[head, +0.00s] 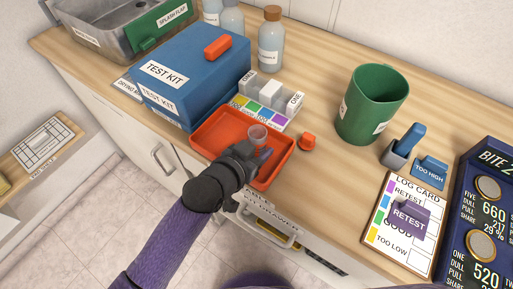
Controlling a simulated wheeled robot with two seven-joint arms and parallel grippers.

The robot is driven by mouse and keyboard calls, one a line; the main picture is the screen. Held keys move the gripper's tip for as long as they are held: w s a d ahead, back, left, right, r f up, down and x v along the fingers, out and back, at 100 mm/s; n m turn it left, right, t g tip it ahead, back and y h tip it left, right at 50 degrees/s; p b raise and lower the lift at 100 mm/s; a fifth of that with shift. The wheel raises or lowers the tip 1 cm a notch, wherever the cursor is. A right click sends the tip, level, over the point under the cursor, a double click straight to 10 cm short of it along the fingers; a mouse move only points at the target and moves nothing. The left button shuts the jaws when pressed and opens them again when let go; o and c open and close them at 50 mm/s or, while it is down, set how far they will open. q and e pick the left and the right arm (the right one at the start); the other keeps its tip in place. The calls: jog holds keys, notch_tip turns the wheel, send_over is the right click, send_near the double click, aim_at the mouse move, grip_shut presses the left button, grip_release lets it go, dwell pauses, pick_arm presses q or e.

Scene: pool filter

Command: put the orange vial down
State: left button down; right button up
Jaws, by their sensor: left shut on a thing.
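My left gripper (256,150) reaches in over the orange-red tray (211,127) and is shut on a small clear vial (258,132). The vial looks upright, with a pinkish-orange tint, and its lower part is hidden by the gripper. I cannot tell whether its base touches the tray floor. A small orange cap (308,141) sits on the counter just right of the tray. My right gripper is not in view.
A blue test kit box (190,70) stands behind the tray, with a colour-strip rack (266,110) beside it. A green cup (371,105), a log card (401,235) and a dark blue panel (487,220) stand to the right.

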pick_arm(q)
jog(key=c, duration=0.6)
grip_release()
jog(key=shift+f, duration=0.15)
jog(key=shift+c, duration=0.2)
jog(key=o, duration=0.4)
jog(key=shift+o, duration=0.2)
jog(key=shift+r, duration=0.3)
jog(key=p+v, duration=0.4)
jog(key=v, duration=0.8)
jog(key=s+a+f+n+g+y, duration=0.1)
jog(key=s+a+f+g+y, duration=0.2)
jog(key=f, duration=0.5)
jog(key=s+a+f+n+y, duration=0.15)
jog(key=a+f, duration=0.25)
jog(key=f, duration=0.4)
jog(key=s+a+f+n+g+y, duration=0.15)
jog(key=s+a+f, duration=0.25)
jog(key=f, duration=0.5)
jog(key=s+a+f+g+y, duration=0.1)
jog(key=s+f, duration=0.3)
jog(key=s, duration=0.5)
jog(key=s+a+f+g+y, duration=0.1)
jog(key=s+f+g, duration=0.3)
jog(key=s, duration=0.5)
jog(key=shift+s+n+g, duration=0.2)
jog(key=shift+n+g, duration=0.1)
jog(key=shift+g, duration=0.05)
